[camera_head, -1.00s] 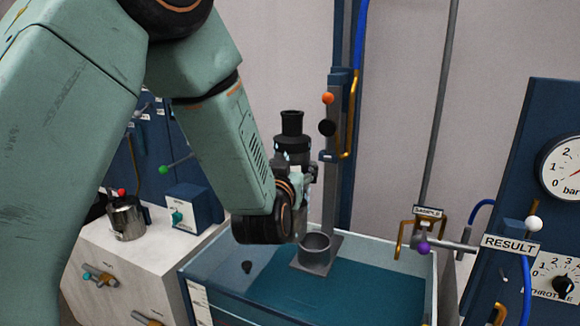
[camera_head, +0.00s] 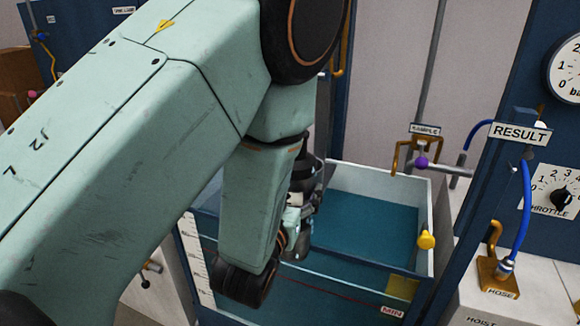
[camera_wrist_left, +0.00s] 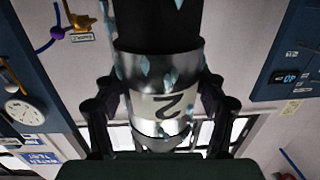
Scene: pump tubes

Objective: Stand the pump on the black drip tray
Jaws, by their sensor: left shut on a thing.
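The pump is a silver cylinder with a black upper part. In the left wrist view the pump (camera_wrist_left: 165,62) has a pale label with a "2" and bluish water drops on it. My left gripper (camera_wrist_left: 160,108) is shut on it, one finger on each side. In the head view my left arm hides most of the pump (camera_head: 303,180), and the left gripper (camera_head: 297,225) is partly hidden too. They show in front of the water tank (camera_head: 428,215); their height over it is hard to tell. The black drip tray cannot be made out. My right gripper is out of view.
At right stand a blue panel with a RESULT sign (camera_head: 520,133), a gauge and a blue hose (camera_head: 526,210). A SAMPLE fitting (camera_head: 425,130) is behind the tank.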

